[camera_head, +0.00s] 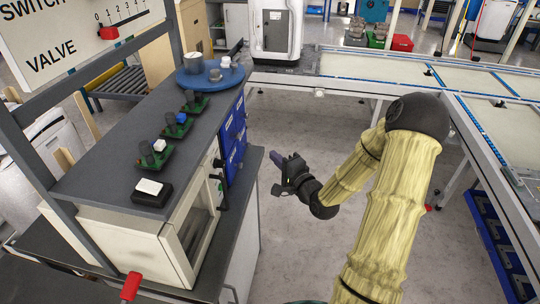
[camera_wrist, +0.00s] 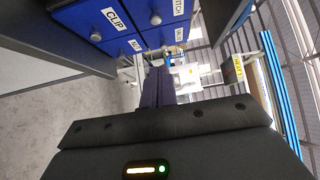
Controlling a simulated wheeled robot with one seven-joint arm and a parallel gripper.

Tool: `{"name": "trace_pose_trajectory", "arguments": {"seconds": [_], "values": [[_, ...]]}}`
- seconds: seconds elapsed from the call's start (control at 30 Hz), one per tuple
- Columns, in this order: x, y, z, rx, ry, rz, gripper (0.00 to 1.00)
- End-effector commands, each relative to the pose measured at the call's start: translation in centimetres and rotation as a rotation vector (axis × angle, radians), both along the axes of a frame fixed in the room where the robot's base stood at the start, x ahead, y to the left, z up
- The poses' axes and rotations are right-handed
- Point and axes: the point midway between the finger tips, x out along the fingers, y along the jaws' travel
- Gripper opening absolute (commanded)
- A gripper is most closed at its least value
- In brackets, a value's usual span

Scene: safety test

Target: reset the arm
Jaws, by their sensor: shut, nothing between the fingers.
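My gripper (camera_head: 277,160) hangs at the end of my bent arm, over the open floor to the right of the grey workbench (camera_head: 120,95). Its fingers point up and left toward the blue drawers (camera_head: 232,137) in the bench's side, apart from them. In the wrist view my gripper (camera_wrist: 158,72) shows two dark purple fingers pressed together with nothing between them. The blue drawers (camera_wrist: 130,22) fill the top of the wrist view, with labels such as CLIP. My arm, in yellowish sleeves, covers part of the floor in the head view.
A board marked SWITCH and VALVE (camera_head: 80,35) stands above the bench. The bench carries a blue round tray (camera_head: 209,77), several green-based switch units (camera_head: 154,155) and a white box with a window (camera_head: 192,235). Conveyor tables (camera_head: 380,70) run behind and right. Grey floor (camera_head: 290,250) is clear.

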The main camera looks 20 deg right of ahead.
Motion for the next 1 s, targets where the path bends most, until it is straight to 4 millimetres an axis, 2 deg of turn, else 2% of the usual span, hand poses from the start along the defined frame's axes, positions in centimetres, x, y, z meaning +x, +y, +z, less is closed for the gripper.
{"name": "trace_pose_trajectory", "arguments": {"seconds": [0.37,0.53,0.77,1.0], "values": [[0.1,0.2,0.0,-0.001,0.001,0.003,0.00],[0.1,1.2,-0.2,-0.079,0.045,0.023,0.00],[-1.0,3.9,-1.6,-0.481,0.265,0.106,0.00],[-5.0,5.3,-1.4,-0.924,0.512,0.247,0.00]]}}
